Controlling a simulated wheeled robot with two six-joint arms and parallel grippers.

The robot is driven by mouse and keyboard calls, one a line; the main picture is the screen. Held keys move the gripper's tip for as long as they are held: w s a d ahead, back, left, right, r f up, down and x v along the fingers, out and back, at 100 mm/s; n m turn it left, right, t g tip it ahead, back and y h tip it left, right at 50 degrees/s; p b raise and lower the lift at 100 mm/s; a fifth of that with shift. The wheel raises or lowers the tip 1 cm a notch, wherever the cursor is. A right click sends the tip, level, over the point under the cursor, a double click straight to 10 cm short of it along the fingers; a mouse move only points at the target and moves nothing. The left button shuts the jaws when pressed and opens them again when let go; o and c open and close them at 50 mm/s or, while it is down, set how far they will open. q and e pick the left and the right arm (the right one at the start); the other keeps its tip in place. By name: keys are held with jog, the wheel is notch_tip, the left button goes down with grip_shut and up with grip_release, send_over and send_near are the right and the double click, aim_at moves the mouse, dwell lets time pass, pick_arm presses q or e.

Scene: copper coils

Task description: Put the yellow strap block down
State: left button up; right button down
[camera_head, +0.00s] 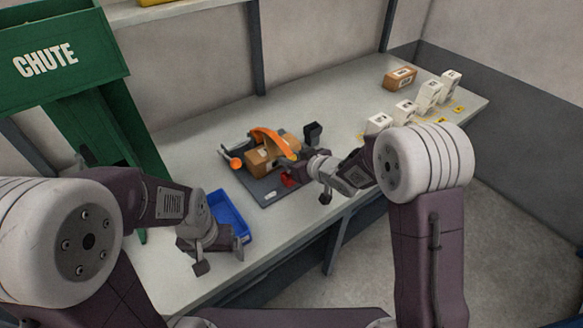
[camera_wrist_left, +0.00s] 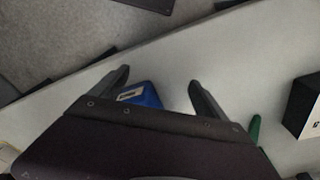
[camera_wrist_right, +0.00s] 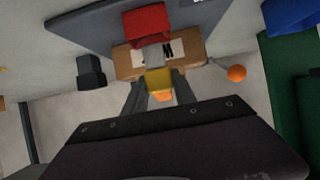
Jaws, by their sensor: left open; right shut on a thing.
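The yellow strap block (camera_wrist_right: 158,82) is between the fingers of my right gripper (camera_wrist_right: 156,92), which is shut on it, in the right wrist view. A cardboard box (camera_wrist_right: 192,54) with a white label and a red part (camera_wrist_right: 147,20) lie just beyond the block; I cannot tell whether the block touches them. In the head view my right gripper (camera_head: 302,168) is beside the box (camera_head: 260,159), with an orange curved piece (camera_head: 270,139) over it. My left gripper (camera_head: 221,258) is open and empty near the blue bin (camera_head: 243,231); its fingers (camera_wrist_left: 155,92) show apart in the left wrist view.
The box sits on a dark mat (camera_head: 266,197) on the long bench. A black block (camera_head: 313,130) stands at the mat's right. White boxes (camera_head: 428,95) and a brown box (camera_head: 399,78) stand at the far right. A green chute (camera_head: 65,60) is at the left.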

pick_arm(q)
jog(key=shift+f+b, duration=0.3)
jog(key=shift+f, duration=0.2)
pick_arm(e)
notch_tip(320, 180, down, 3)
jog(key=shift+f, duration=0.15)
jog(key=shift+w, duration=0.1)
pick_arm(q)
jog(key=shift+f, duration=0.1)
pick_arm(e)
jog(key=shift+f, duration=0.15)
jog(key=c, duration=1)
grip_release()
